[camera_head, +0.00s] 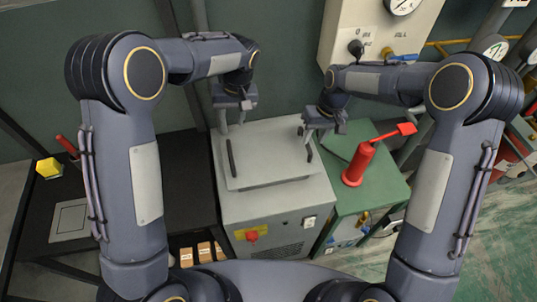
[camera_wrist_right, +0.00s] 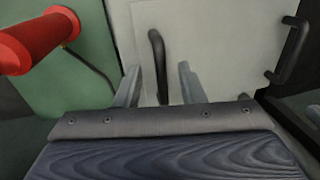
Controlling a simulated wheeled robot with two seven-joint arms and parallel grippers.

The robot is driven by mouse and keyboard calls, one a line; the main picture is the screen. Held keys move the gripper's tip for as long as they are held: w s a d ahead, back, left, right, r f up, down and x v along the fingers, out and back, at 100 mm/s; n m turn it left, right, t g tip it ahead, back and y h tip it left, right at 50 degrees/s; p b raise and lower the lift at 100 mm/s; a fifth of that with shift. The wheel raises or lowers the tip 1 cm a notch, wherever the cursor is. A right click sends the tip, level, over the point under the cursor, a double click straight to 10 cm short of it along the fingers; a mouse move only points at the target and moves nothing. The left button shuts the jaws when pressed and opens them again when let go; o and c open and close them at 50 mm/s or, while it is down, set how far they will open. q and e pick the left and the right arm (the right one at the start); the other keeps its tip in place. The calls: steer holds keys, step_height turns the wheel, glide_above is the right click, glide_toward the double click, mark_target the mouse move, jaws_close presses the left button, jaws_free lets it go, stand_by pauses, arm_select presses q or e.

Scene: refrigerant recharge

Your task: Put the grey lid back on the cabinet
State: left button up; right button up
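The grey lid (camera_head: 268,150) is a flat light plate with two black bar handles, lying on top of the grey cabinet (camera_head: 290,205). I cannot tell whether it sits fully flush. My left gripper (camera_head: 233,125) is open and empty, above the lid's left handle (camera_head: 231,158). My right gripper (camera_head: 312,138) is open above the lid's right handle (camera_head: 309,151). In the right wrist view, that handle (camera_wrist_right: 157,60) shows between the two spread fingers, which do not touch it. The other handle (camera_wrist_right: 291,50) is at the right of that view.
A red cylinder with a red lever (camera_head: 359,165) stands on the green unit (camera_head: 385,190) right of the cabinet. A dark table (camera_head: 180,165) is to the left, with a yellow block (camera_head: 49,168) at its far left. A gauge panel (camera_head: 385,30) is behind.

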step_height(320, 180, up, 6)
steer(key=d, duration=0.1)
steer(key=shift+w, duration=0.15)
steer(key=shift+d, duration=0.1)
